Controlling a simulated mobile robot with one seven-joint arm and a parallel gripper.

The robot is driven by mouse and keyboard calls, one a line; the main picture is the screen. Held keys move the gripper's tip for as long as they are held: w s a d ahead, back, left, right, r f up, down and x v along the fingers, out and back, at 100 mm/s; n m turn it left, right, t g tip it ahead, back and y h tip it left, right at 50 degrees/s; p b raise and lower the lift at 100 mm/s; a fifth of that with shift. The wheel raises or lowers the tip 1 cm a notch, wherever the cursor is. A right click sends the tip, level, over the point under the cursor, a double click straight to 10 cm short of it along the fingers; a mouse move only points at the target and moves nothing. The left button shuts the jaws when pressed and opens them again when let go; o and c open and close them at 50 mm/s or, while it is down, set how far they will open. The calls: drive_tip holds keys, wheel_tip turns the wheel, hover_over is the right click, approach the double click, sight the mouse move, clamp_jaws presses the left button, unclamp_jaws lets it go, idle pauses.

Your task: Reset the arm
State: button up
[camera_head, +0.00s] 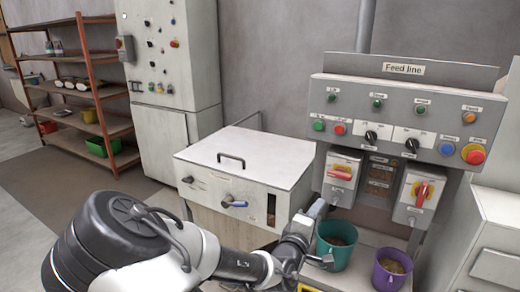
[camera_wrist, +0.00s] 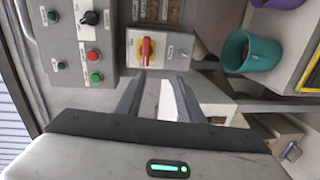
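My arm reaches in from the bottom left of the head view. My gripper (camera_head: 319,235) is in front of the feed line panel, close to the teal bucket. In the wrist view my gripper (camera_wrist: 160,82) has its two fingers apart with nothing held between them. A red and yellow rotary switch (camera_wrist: 146,47) sits just beyond the fingertips in that view. It appears to be the left of the two switches below the panel (camera_head: 341,170). I cannot tell whether a finger touches its box.
The feed line panel (camera_head: 400,102) has buttons, knobs and a red emergency stop (camera_head: 474,154). A teal bucket (camera_head: 335,246) and a purple bucket (camera_head: 391,270) hold pellets. A white lidded box (camera_head: 246,160) stands left. A cabinet (camera_head: 175,85) and shelves (camera_head: 84,92) stand behind.

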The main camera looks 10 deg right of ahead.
drive_tip(key=s+a+f+m+g+y, duration=0.2)
drive_tip(key=s+f+m+g+y, duration=0.3)
drive_tip(key=f, duration=0.3)
drive_tip(key=s+a+r+m+g+y, duration=0.2)
drive_tip(key=s+a+r+m+y, duration=0.15)
drive_tip(key=a, duration=0.35)
drive_tip(key=s+a+r+y, duration=0.3)
drive_tip(key=s+r, duration=0.4)
drive_tip(key=r, duration=0.3)
drive_tip(key=s+d+r+m+h, duration=0.2)
drive_tip(key=s+d+r, duration=0.2)
drive_tip(key=s+r, duration=0.6)
wheel_tip(320, 180, up, 12)
drive_tip(key=s+g+p, duration=0.1)
drive_tip(key=s+p, duration=0.1)
drive_tip(key=p, duration=1.1)
drive_tip(key=shift+f+p, duration=0.15)
drive_tip(key=shift+p, duration=0.15)
